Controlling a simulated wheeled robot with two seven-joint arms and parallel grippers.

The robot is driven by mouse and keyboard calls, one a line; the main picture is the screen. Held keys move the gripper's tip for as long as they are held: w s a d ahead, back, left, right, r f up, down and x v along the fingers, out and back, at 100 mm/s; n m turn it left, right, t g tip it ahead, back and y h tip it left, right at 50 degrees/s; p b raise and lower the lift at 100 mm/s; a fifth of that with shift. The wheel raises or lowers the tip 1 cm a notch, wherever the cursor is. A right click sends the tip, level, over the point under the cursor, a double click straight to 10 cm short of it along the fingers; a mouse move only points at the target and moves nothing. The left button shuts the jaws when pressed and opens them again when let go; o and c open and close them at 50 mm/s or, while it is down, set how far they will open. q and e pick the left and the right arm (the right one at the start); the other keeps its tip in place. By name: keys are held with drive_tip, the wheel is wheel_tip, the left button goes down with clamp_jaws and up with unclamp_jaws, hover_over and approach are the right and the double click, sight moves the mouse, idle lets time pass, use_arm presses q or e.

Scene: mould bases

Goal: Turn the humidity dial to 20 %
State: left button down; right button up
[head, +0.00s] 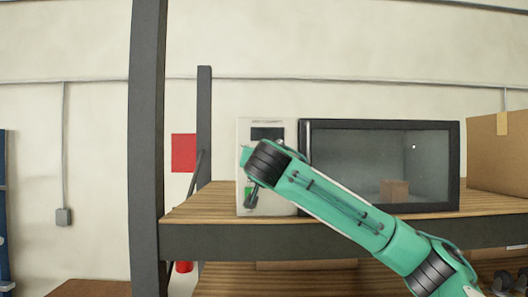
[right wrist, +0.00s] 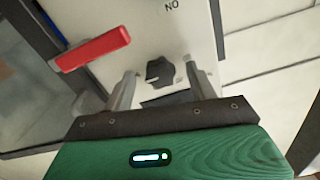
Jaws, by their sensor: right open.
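The dry cabinet's light control panel (head: 246,130) stands left of its dark glass door (head: 380,150) in the head view, with a dark display (head: 267,133) near the top. A black dial (right wrist: 160,74) shows on the pale panel in the right wrist view. My right gripper (right wrist: 160,68) is open, one finger on each side of the dial; I cannot tell whether they touch it. In the head view my right arm hides part of the panel, including the dial, and the gripper (head: 252,195) is partly hidden by its wrist. My left gripper is not in view.
A red handle (right wrist: 92,48) sticks out beside the dial in the wrist view. The cabinet stands on a wooden shelf (head: 210,205) with a dark upright post (head: 148,130) at the left. A cardboard box (head: 490,160) is at the right.

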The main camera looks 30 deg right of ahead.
drive_tip(key=shift+w+d, duration=0.2)
drive_tip(key=shift+w, duration=0.1)
